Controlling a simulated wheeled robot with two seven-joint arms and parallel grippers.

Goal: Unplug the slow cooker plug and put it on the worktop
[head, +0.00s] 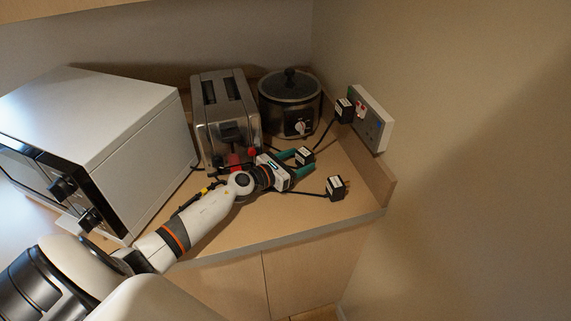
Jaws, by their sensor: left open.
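The slow cooker (290,102), black and steel with a dark lid, stands in the back corner of the worktop (240,220). A black plug with a white label (344,110) sits in the white wall socket (372,118), and a dark cable hangs from it. A second labelled plug (305,155) is at my left gripper. A third plug (337,188) lies on the worktop, pins to the right. The labels are too small to read. My left gripper (306,164) is open, its teal fingers pointing right near the second plug; I cannot tell whether they touch it.
A steel toaster (226,115) stands left of the slow cooker, and a white microwave (95,110) is further left. Dark cables run across the worktop near my left gripper. The front right of the worktop is clear. The wall closes off the right side.

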